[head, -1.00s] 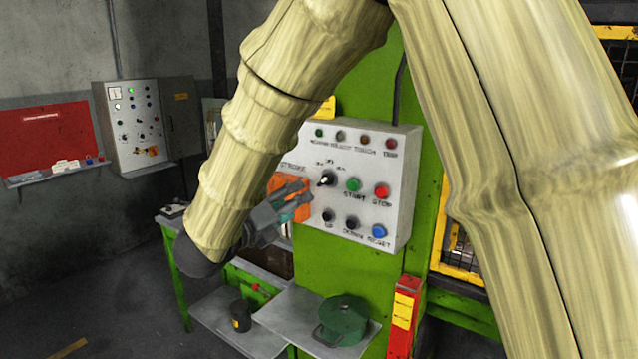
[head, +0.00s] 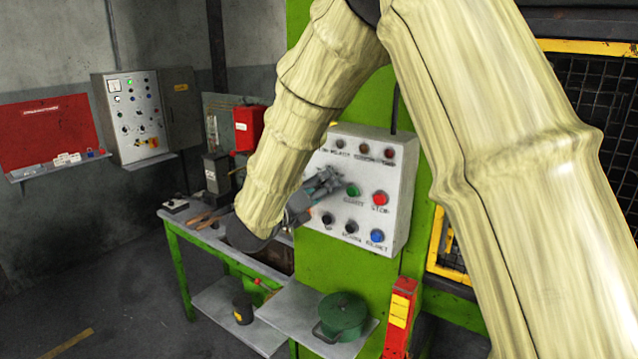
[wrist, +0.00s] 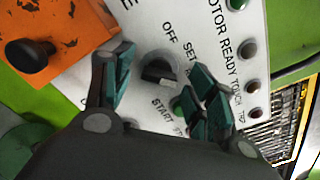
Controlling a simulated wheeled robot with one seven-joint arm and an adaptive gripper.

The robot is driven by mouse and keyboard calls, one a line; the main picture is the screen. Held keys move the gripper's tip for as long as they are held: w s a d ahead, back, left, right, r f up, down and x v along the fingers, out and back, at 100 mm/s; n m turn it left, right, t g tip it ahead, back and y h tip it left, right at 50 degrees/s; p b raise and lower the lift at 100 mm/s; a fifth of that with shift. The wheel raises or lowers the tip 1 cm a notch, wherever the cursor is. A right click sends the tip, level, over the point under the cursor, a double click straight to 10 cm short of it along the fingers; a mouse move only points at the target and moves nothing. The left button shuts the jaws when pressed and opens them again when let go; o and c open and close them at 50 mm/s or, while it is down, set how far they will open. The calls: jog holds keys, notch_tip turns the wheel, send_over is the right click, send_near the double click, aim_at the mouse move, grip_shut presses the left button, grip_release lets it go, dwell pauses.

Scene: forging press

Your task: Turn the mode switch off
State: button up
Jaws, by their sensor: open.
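The mode switch is a dark rotary knob (wrist: 158,72) on the white control panel (wrist: 150,20), with OFF and SET lettering beside it in the wrist view. In the head view my gripper and arm hide the switch. My gripper (head: 330,182) is in front of the panel, just left of the green START button (head: 353,190). In the wrist view my gripper (wrist: 160,76) is open, with one finger left of the knob and the others right of it. The knob shows between the fingertips; I cannot tell whether they touch it.
A red STOP button (head: 380,198) and a blue button (head: 377,236) are on the panel's right side. An orange plate with a black knob (wrist: 28,52) lies left of the panel. A workbench stands left.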

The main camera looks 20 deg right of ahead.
jog(key=shift+w+d, duration=0.1)
jog(key=shift+d, duration=0.05)
jog(key=c, duration=1)
